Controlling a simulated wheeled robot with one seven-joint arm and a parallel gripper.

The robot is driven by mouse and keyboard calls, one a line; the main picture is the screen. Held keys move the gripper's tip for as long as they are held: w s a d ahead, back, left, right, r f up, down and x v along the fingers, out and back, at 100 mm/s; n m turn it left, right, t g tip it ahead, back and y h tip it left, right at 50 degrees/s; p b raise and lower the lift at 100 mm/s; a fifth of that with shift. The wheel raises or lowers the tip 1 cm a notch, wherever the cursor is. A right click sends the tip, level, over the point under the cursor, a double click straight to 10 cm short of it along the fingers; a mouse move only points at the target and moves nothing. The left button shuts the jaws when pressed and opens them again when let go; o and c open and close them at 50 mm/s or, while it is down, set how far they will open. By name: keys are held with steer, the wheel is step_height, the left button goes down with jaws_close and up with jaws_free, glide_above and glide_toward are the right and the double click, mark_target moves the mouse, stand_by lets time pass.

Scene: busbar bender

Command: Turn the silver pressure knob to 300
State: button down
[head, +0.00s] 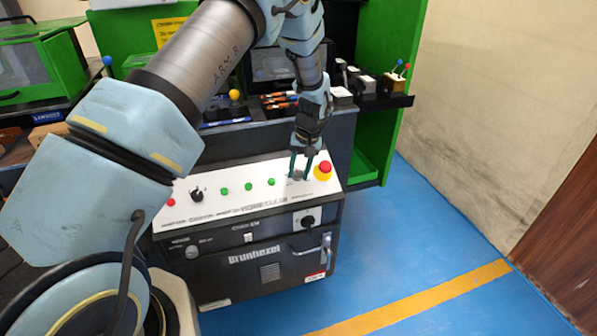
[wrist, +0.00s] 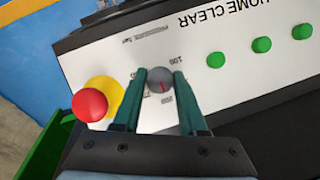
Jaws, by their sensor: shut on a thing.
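The silver pressure knob (wrist: 161,84) sits on the white panel (wrist: 100,52) between my gripper's two green fingers in the wrist view. A red pointer line shows on its face. Numbers are printed around it, with "100" legible and others partly covered by the fingers. My gripper (wrist: 158,98) is shut on the knob, one finger on each side. In the head view my gripper (head: 302,164) reaches down onto the panel's right part, and the knob (head: 298,175) shows small between the fingertips. The exact reading cannot be told.
A red emergency button (head: 325,167) on a yellow disc is close to the right of the knob. Green buttons (head: 248,187) and a black selector (head: 197,194) lie to its left. A shelf with tools (head: 385,95) stands behind. Blue floor (head: 400,255) is clear at the right.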

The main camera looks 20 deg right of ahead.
steer(key=m+t+y, duration=0.1)
steer(key=m, duration=0.5)
steer(key=shift+s+d+t+y, duration=0.1)
steer(key=shift+d+t+y, duration=0.05)
steer(key=shift+t+y, duration=0.25)
steer(key=m+t, duration=0.1)
steer(key=m, duration=0.2)
steer(key=m+t+b, duration=0.1)
steer(key=m, duration=0.2)
steer(key=shift+s+y, duration=0.1)
steer(key=shift+y, duration=0.2)
steer(key=m+t, duration=0.1)
steer(key=m, duration=0.2)
steer(key=m+t+b, duration=0.1)
steer(key=m, duration=0.2)
steer(key=shift+s+f+m+t+h, duration=0.15)
steer(key=shift+f+m+t+h, duration=0.05)
steer(key=shift+m+t+h, duration=0.2)
steer(key=m+b, duration=0.2)
steer(key=m, duration=0.1)
steer(key=shift+t+h, duration=0.4)
steer(key=shift+m+h+b, duration=0.3)
steer(key=shift+m+b, duration=0.25)
steer(key=shift+m, duration=0.55)
steer(key=shift+m+t, duration=0.3)
steer(key=shift+c, duration=2.2)
jaws_free()
steer(key=shift+r, duration=0.1)
